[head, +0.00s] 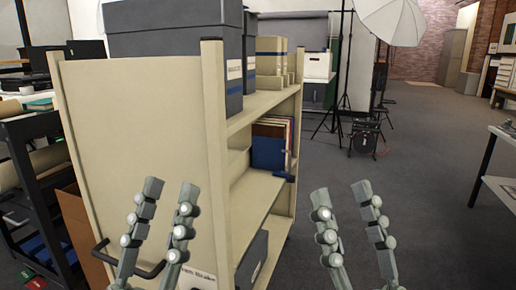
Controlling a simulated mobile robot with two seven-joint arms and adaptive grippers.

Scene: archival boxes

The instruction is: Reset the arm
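My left gripper (169,190) is raised at the lower left, in front of the end panel of a beige shelf cart (135,130). Its two fingers are apart with nothing between them. My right gripper (341,192) is raised to the right of the cart, over the grey floor. Its two fingers are also apart and empty. Both grippers point upward in the picture, side by side. The gripper bases are cut off by the lower edge. I cannot tell whether the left gripper touches the cart panel.
The cart carries dark grey archival boxes (178,38) on top and folders (268,150) on its middle shelf. A black handle (152,270) sticks out of the panel. A dark rack (28,165) stands left. Umbrella lights (390,20) stand behind. Floor at right (430,190) is clear.

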